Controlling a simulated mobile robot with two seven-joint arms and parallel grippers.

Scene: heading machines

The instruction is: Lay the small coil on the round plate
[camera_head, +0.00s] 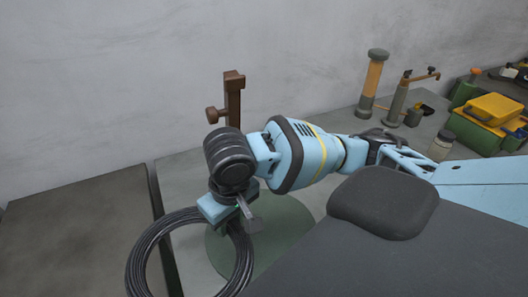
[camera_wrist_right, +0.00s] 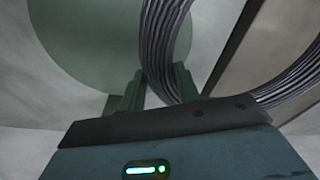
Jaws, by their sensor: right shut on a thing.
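The small coil (camera_head: 141,252) is a ring of dark wire strands. My right gripper (camera_head: 232,212) is shut on the coil's upper right part. In the right wrist view, the coil (camera_wrist_right: 158,45) passes between the two fingers of this gripper (camera_wrist_right: 158,88). The round plate (camera_head: 285,232) is a flat green disc on the grey top, just right of the coil. The coil's right side overlaps the plate in the picture, and most of the ring is left of it. The plate (camera_wrist_right: 95,40) also shows behind the coil in the wrist view. My left gripper is out of view.
A brown post with a knob (camera_head: 234,100) stands behind my right gripper. A dark top (camera_head: 75,235) lies to the left, past a seam.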

